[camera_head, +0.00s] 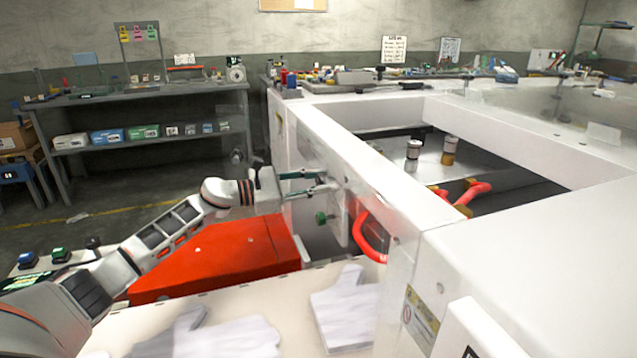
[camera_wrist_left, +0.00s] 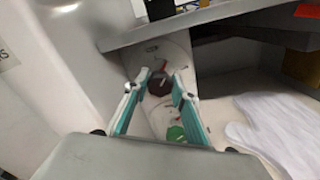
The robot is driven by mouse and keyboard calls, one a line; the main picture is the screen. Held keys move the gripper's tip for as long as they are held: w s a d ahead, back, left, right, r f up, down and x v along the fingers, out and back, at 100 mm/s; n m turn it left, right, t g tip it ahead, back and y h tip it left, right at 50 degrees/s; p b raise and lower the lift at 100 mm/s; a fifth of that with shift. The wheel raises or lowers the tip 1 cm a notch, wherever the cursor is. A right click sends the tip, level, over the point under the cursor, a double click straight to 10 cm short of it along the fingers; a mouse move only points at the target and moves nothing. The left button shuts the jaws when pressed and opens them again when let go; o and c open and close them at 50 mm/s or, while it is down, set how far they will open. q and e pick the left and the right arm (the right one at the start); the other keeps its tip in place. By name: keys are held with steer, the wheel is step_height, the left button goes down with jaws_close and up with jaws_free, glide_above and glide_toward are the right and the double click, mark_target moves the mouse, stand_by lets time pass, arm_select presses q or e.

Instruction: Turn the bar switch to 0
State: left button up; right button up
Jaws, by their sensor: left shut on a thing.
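The bar switch (camera_wrist_left: 160,84) is a dark round knob with a reddish tint on the white machine panel in the left wrist view. My left gripper (camera_head: 332,183) reaches the machine's side wall from the left in the head view. In the left wrist view its two green-sided fingers (camera_wrist_left: 160,78) stand on either side of the dark knob and are shut on it. The gripper hides the switch in the head view. The switch's markings are too small to read. My right gripper is not in view.
A green knob (camera_head: 321,217) sits just below the gripper on the same panel. A red curved handle (camera_head: 368,240) is to its right. White gloves (camera_head: 345,308) lie on the pale table in front. A red box (camera_head: 220,260) stands under my left arm.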

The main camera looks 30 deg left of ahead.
arm_select(q)
steer(key=n, duration=0.4)
steer(key=shift+r, duration=0.1)
steer(key=shift+n+p, duration=0.5)
steer(key=shift+n, duration=1.4)
steer(key=o, duration=1.1)
steer(key=v, duration=1.2)
